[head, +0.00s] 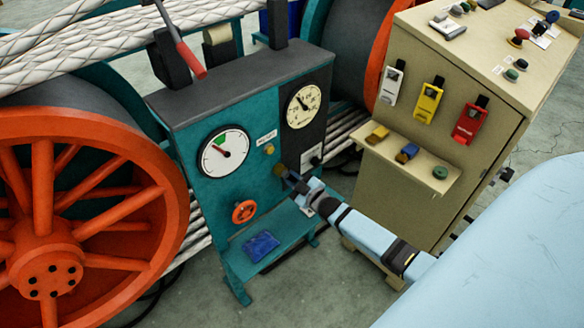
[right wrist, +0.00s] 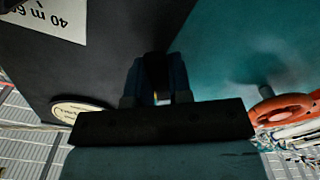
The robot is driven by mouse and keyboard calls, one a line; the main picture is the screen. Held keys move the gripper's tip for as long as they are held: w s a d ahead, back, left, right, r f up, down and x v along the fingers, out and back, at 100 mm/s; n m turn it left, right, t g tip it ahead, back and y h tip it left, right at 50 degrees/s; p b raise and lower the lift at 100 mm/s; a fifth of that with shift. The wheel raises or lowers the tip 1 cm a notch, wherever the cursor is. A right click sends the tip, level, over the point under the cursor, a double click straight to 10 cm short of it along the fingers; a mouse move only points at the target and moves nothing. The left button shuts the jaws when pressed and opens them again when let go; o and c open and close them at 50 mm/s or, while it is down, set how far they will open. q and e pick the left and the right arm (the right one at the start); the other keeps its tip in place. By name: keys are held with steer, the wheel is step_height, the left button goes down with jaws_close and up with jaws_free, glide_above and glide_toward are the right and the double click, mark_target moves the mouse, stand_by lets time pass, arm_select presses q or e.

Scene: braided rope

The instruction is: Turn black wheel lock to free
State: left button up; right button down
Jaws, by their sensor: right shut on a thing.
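My right gripper (head: 283,173) reaches in from the lower right to the front of the teal machine (head: 220,185), near the edge between its teal and black panels. In the right wrist view its two blue fingers (right wrist: 158,88) are closed on a dark part, the black wheel lock (right wrist: 155,66). The lock's shape and its marked position are mostly hidden by the fingers, and in the head view it is hidden behind the gripper. An orange handwheel (head: 244,212) is on the teal panel, left of and below the gripper. My left gripper is not in view.
A white gauge (head: 223,152) and a cream gauge (head: 303,105) are above the gripper. A small yellow knob (head: 269,150) is close by. A beige cabinet (head: 440,60) with a shelf stands to the right. A blue item (head: 261,246) lies on the machine's lower ledge.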

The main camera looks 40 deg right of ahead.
stand_by(0.4)
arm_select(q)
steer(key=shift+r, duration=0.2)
arm_select(e)
steer(key=c, duration=1)
jaws_free()
steer(key=shift+c, duration=0.2)
arm_select(q)
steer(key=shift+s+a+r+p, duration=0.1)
steer(key=shift+p, duration=0.75)
arm_select(e)
steer(key=s+d, duration=0.1)
steer(key=s, duration=1.2)
steer(key=shift+s, duration=0.4)
steer(key=shift+d, duration=0.1)
